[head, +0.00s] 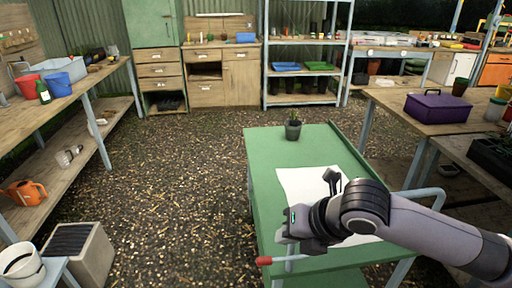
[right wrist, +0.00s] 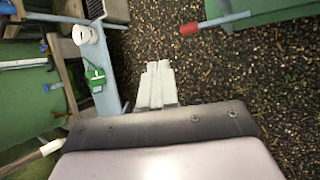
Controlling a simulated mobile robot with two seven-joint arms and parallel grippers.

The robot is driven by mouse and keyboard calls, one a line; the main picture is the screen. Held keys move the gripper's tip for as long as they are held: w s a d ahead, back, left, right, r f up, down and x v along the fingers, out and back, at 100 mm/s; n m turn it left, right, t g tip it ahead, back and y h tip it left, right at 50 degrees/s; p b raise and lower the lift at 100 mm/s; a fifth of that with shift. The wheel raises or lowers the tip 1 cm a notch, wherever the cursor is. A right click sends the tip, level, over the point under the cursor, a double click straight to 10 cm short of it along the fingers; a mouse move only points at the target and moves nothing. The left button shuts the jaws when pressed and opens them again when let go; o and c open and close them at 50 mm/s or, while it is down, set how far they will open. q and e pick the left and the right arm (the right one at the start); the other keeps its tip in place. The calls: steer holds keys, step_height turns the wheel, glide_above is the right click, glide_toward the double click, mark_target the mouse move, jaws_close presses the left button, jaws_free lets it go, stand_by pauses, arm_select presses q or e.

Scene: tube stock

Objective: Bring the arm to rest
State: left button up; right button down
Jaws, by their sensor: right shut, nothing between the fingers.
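My right arm comes in from the right in the head view. Its gripper (head: 290,243) is over the near left edge of the green cart (head: 262,155), close to a red-tipped handle (head: 264,261). In the right wrist view the pale fingers of my right gripper (right wrist: 158,66) are together, with nothing between them and gravel floor beyond. My arm hides part of a white sheet (head: 300,182) on the cart. My left gripper is not in view.
A potted plant (head: 293,130) stands at the cart's far end. A workbench with a purple box (head: 437,107) stands at the right. Shelves on the left hold red (head: 29,86) and blue (head: 58,84) pots. Gravel floor (head: 170,190) is open left of the cart.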

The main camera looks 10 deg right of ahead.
step_height(320, 180, down, 10)
steer(key=s+a+r+m+t+y, duration=0.1)
steer(key=s+a+m+t+y, duration=0.2)
steer(key=m, duration=1.4)
steer(key=s+d+f+m+t+h, duration=0.2)
steer(key=s+d+f+m+h, duration=0.4)
steer(key=s+d+f+m, duration=0.6)
step_height(320, 180, down, 2)
steer(key=d+m, duration=0.1)
steer(key=m, duration=0.2)
steer(key=shift+s+m, duration=0.3)
steer(key=shift+s, duration=0.1)
steer(key=shift+d+f, duration=0.1)
